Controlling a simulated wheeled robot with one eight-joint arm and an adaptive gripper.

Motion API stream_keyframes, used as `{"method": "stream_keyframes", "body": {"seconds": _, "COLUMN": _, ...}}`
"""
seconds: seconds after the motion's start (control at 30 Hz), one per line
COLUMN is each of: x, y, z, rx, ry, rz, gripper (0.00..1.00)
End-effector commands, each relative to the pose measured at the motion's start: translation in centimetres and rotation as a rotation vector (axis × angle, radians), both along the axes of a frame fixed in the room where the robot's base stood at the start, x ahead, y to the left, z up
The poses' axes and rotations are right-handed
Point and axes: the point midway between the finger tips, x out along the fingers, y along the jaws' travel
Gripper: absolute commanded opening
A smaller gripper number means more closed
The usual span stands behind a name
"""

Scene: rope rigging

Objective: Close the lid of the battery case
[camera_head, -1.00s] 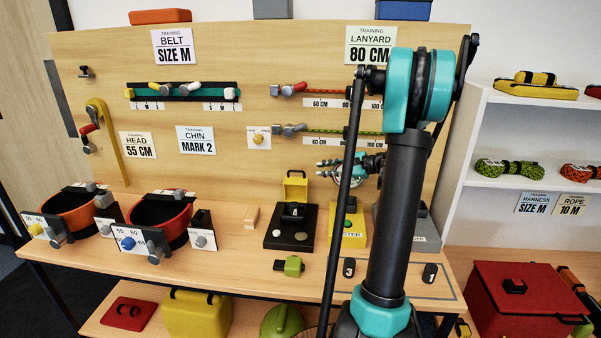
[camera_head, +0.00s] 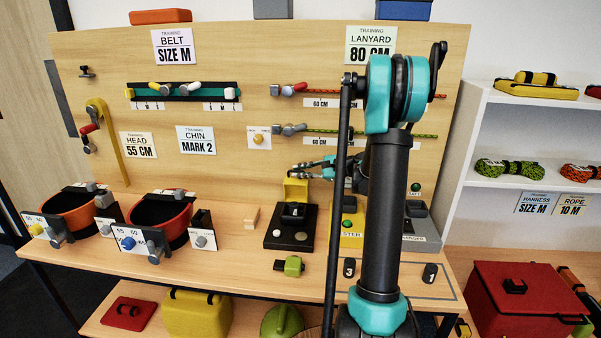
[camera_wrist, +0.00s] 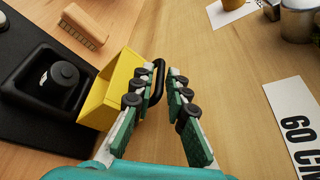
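The battery case (camera_head: 275,239) is a black box on the bench, and its yellow lid (camera_head: 297,189) stands raised at the back. In the wrist view the lid (camera_wrist: 108,92) shows its yellow side and a black handle loop (camera_wrist: 159,80). The open well of the case (camera_wrist: 40,85) holds a dark round part. My gripper (camera_head: 303,170) is just above and behind the raised lid. In the wrist view its fingers (camera_wrist: 165,78) are apart, with the handle loop by the left fingertip, partly in the gap. Whether they touch is unclear.
A yellow tester (camera_head: 350,238) and a grey charger (camera_head: 418,232) stand right of the case, partly behind my arm. A green-and-black piece (camera_head: 292,266) lies in front. The pegboard rises close behind.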

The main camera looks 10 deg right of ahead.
Motion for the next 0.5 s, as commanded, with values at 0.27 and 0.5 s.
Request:
{"method": "stream_keyframes", "body": {"seconds": 0.27, "x": -0.02, "y": -0.03, "z": -0.01, "rx": 0.0, "ry": 0.0, "rz": 0.0, "gripper": 0.0}}
{"method": "stream_keyframes", "body": {"seconds": 0.5, "x": -0.11, "y": -0.01, "z": -0.01, "rx": -0.002, "ry": -0.006, "rz": 0.0, "gripper": 0.0}}
